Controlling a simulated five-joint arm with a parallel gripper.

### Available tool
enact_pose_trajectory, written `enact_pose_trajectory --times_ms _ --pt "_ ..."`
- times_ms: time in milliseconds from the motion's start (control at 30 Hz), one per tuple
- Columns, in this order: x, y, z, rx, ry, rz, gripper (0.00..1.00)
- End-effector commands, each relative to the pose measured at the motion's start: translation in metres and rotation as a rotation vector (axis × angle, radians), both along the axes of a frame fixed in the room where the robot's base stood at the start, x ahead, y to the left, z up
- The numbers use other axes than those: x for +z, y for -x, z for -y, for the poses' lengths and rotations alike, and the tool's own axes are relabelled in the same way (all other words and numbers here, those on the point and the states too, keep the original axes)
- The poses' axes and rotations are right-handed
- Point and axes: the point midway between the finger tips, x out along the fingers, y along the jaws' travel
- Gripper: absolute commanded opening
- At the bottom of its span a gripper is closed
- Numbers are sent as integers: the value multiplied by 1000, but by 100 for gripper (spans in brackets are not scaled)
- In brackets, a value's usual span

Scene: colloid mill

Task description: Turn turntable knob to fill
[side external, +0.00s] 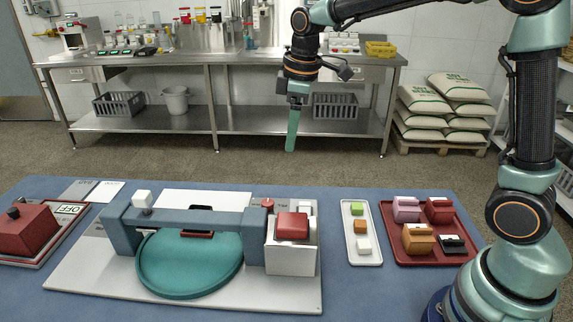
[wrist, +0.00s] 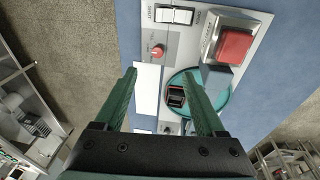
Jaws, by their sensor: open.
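A teal round turntable (side external: 190,265) lies on a white base plate under a blue-grey bridge (side external: 190,222). A small red knob (side external: 267,203) stands at the back right of the bridge. It also shows in the wrist view (wrist: 157,52) on a grey panel; its label is too small to read. A white knob-like piece (side external: 142,198) sits at the bridge's left end. I cannot tell for sure which one is the turntable knob. My gripper (side external: 291,148) hangs high above and behind the plate, fingers down. In the wrist view it (wrist: 159,76) is open and empty.
A red button (side external: 293,225) tops a white block at the right; a white rocker switch (wrist: 176,16) is nearby. A white tray (side external: 363,258) and a red tray (side external: 440,258) hold small blocks. A red box (side external: 25,232) stands far left. The air around my gripper is clear.

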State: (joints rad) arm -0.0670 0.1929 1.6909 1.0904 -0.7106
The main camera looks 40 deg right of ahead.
Motion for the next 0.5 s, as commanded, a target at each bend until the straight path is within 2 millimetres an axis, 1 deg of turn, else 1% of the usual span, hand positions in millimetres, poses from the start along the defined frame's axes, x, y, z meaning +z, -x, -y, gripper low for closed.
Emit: enact_pose_trajectory --times_ms 33,200,333,400,500 --pt "-12 -11 -3 50 9 -27 72" --pt "-46 -41 -13 222 31 -97 72" --pt "-69 -55 -18 322 40 -136 72" --pt "-77 -60 -20 360 43 -149 72" --pt "-85 -64 -22 391 44 -160 72"
